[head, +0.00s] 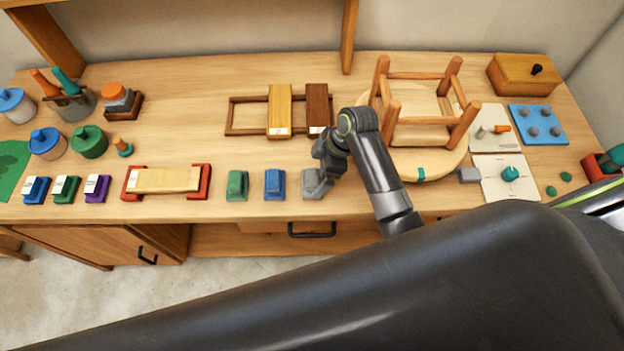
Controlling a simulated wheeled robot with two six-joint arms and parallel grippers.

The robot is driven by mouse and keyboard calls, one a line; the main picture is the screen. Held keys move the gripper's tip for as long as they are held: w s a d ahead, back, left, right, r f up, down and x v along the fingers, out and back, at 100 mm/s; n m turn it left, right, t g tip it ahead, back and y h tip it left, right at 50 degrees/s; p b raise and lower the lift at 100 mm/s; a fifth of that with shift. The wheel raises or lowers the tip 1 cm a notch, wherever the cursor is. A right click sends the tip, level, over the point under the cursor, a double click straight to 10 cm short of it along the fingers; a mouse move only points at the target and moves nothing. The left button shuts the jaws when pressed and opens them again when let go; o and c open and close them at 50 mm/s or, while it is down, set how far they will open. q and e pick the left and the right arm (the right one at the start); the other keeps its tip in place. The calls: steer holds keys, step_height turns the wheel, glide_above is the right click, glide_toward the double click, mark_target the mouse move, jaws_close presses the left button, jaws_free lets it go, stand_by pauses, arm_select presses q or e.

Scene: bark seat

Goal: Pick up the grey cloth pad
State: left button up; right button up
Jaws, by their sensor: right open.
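The grey cloth pad (309,182) sits near the front edge of the workbench, at the right end of a short row with a green pad (237,185) and a blue pad (275,184). My right gripper (321,186) is open and reaches down at the grey pad from above and behind it. Its fingers overlap the pad's right part and hide some of it. I cannot tell whether the fingers touch the pad. My left gripper is not in view.
An upturned stool (428,105) stands right of my right gripper, close to my forearm. A board in red holders (167,180) is to the left. The bench between the pads and samples is clear.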

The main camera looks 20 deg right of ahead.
mark_target(314, 177)
steer(key=p+x, duration=0.1)
steer(key=x, duration=0.2)
steer(key=shift+s+a+f+p, duration=0.1)
steer(key=shift+s+f+p, duration=0.1)
steer(key=shift+f+p, duration=0.1)
steer(key=shift+x, duration=0.75)
steer(key=c, duration=1)
steer(key=shift+c, duration=0.2)
steer(key=shift+r, duration=0.1)
step_height(314, 177, up, 10)
steer(key=shift+f+b, duration=0.1)
steer(key=shift+b, duration=0.8)
